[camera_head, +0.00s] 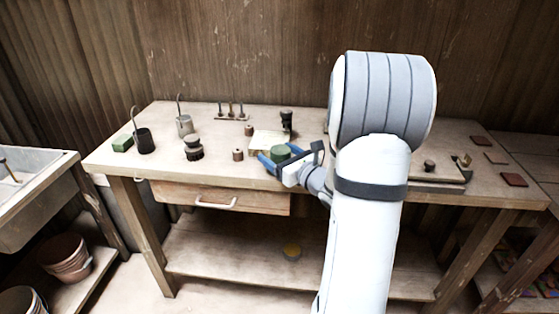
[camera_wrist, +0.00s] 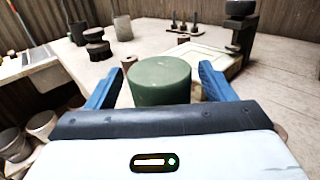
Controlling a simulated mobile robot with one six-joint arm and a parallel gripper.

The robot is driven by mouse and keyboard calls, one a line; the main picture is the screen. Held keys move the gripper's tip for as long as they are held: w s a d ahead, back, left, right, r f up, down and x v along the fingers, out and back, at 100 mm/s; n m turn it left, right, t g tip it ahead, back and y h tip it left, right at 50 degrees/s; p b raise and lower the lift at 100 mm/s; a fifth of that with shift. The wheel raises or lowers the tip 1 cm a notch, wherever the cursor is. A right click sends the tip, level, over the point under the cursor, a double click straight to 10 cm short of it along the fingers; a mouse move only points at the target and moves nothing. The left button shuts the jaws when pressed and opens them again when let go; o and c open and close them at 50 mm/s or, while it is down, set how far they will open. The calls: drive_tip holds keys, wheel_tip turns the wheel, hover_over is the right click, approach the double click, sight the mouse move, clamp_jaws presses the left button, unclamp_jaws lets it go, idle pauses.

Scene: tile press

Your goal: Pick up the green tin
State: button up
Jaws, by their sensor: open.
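The green tin (camera_wrist: 160,82) is a short round cylinder standing upright on the workbench. In the wrist view it sits between the two blue fingers of my gripper (camera_wrist: 160,88), which are open with a gap on each side of it. In the head view the green tin (camera_head: 280,153) shows at the fingers of my gripper (camera_head: 277,158), near the front edge of the bench. The lower part of the tin is hidden by my gripper in the wrist view.
The workbench (camera_head: 225,170) holds a pale plate (camera_head: 268,138) behind the tin, a small brown cylinder (camera_head: 238,155) to its left and a dark stacked piece (camera_head: 193,148) further left.

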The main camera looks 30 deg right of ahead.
drive_tip(key=shift+x, duration=0.85)
drive_tip(key=shift+c, duration=0.3)
drive_tip(key=c, duration=1.2)
drive_tip(key=shift+o, duration=0.2)
